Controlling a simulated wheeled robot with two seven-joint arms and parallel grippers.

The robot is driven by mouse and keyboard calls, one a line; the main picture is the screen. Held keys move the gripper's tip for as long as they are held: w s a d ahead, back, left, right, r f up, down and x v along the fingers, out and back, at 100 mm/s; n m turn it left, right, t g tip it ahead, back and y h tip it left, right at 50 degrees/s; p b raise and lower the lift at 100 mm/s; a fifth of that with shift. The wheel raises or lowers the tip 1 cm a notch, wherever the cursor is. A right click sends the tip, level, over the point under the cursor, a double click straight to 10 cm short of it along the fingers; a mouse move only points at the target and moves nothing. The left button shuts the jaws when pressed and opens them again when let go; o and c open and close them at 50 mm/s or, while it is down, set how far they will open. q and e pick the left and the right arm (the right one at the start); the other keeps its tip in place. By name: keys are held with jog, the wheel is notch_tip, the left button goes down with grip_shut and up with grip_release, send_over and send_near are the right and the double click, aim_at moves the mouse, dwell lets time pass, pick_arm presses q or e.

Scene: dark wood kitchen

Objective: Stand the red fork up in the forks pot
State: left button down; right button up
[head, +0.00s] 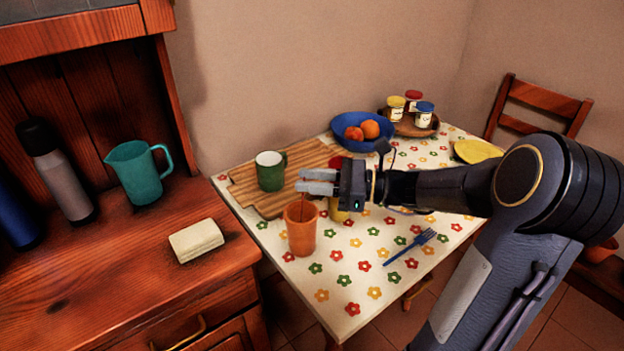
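The orange pot (301,236) stands upright on the flowered table near its left front edge. A thin dark red piece (303,207), which may be the red fork, shows at its mouth; most of it is hidden. My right gripper (316,181) is just above the pot, its pale fingers pointing left with a small gap between them. I cannot make out anything held in that gap. A blue fork (410,247) lies on the table to the right. My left gripper is out of view.
A green mug (270,170) stands on the wooden board (243,191). A yellow object (338,211) and a red one (337,161) are partly hidden by my gripper. Behind are a blue fruit bowl (347,120) and jars (395,107). The table's front is mostly clear.

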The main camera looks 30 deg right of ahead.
jog(key=shift+o, duration=0.2)
jog(key=v, duration=0.8)
dwell(1.0)
